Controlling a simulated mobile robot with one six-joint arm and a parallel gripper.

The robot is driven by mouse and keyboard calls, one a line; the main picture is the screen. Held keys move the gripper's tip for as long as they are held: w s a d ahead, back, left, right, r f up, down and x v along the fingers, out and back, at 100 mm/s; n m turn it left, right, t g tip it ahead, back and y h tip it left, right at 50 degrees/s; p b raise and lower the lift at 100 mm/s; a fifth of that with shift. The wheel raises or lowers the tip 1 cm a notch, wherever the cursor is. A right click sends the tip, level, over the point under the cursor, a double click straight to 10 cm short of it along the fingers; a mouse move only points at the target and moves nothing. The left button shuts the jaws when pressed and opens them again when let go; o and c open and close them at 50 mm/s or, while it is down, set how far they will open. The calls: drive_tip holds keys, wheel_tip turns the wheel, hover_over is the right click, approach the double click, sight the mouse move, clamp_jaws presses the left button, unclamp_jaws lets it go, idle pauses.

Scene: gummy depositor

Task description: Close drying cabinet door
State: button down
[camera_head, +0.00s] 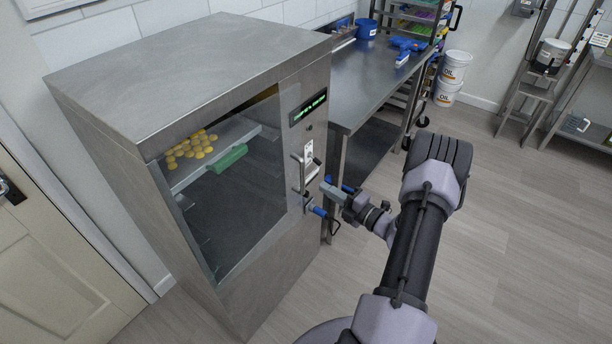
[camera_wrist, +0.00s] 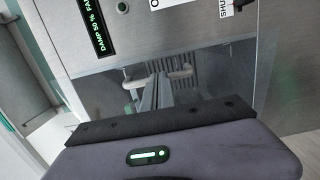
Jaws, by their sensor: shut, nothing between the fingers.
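The drying cabinet (camera_head: 180,75) is a tall steel box at the left of the head view. Its glass door (camera_head: 245,215) looks about flush with the front; I cannot tell whether it is fully closed or latched. A vertical handle (camera_head: 302,175) stands at the right side of the front. My gripper (camera_head: 328,190) is beside this handle, shut and empty, with blue parts showing near it. In the wrist view my gripper (camera_wrist: 165,98) points at the cabinet front, below the display (camera_wrist: 98,28). Whether it touches the handle is unclear.
Yellow pieces (camera_head: 190,147) and a green bar (camera_head: 230,157) show inside the cabinet. A steel table (camera_head: 375,75) stands behind its right side. White oil buckets (camera_head: 456,66) and a shelf rack (camera_head: 545,85) are farther back. The floor at right is clear.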

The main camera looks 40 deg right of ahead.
sight(298, 169)
drive_tip(key=w, duration=0.2)
drive_tip(key=w+b, duration=0.1)
drive_tip(key=w, duration=0.2)
drive_tip(key=w+a, duration=0.1)
drive_tip(key=w, duration=0.2)
drive_tip(key=shift+a+f+b, duration=0.1)
drive_tip(key=shift+b, duration=0.25)
drive_tip(key=shift+w, duration=0.45)
drive_tip(key=shift+w, duration=0.1)
drive_tip(key=w, duration=0.4)
drive_tip(key=shift+w+a, duration=0.15)
drive_tip(key=shift+a, duration=0.15)
drive_tip(key=shift+w+r, duration=0.15)
drive_tip(key=shift+r, duration=0.25)
